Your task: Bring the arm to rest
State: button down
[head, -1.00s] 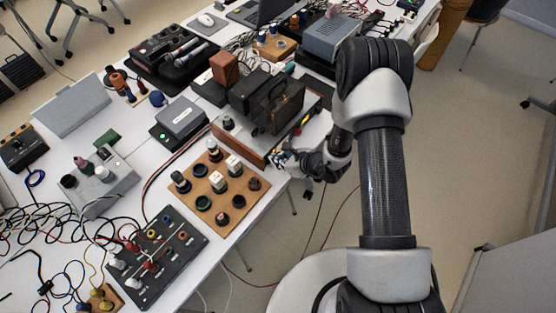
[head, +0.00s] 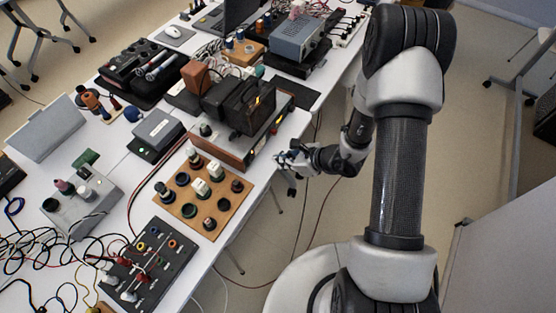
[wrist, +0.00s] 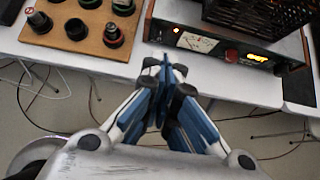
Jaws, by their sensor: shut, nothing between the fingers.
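My gripper (head: 285,161) is at the table's right edge in the head view, beside the wood-sided meter unit. In the wrist view its blue and white fingers (wrist: 165,82) are together with nothing between them. They point toward the table edge, with floor below. My arm comes in from the right side of the head view, bent, with its carbon tube standing over the floor.
The wood-sided meter unit (wrist: 225,45) with a lit orange display stands near the table edge. A wooden board with knobs (head: 222,213) lies beside it. The white table (head: 130,190) holds several devices and loose cables.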

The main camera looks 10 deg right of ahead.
dwell(0.5)
jog(key=s+a+r+n+g, duration=0.1)
jog(key=s+a+r+n, duration=0.15)
jog(key=r+n, duration=0.35)
jog(key=s+a+r+n+g+y+b, duration=0.15)
jog(key=s+r+n, duration=0.25)
jog(key=r, duration=0.5)
jog(key=s+a+r+n+g+h, duration=0.1)
jog(key=s+a+r+n, duration=0.2)
jog(key=r, duration=0.4)
jog(key=s+d+r+n+t+h, duration=0.2)
jog(key=s+d+r+n+h, duration=0.6)
jog(key=s+d+n, duration=0.4)
jog(key=shift+s+d+r+b, duration=0.35)
jog(key=shift+s+d+r, duration=0.3)
jog(key=shift+d, duration=0.35)
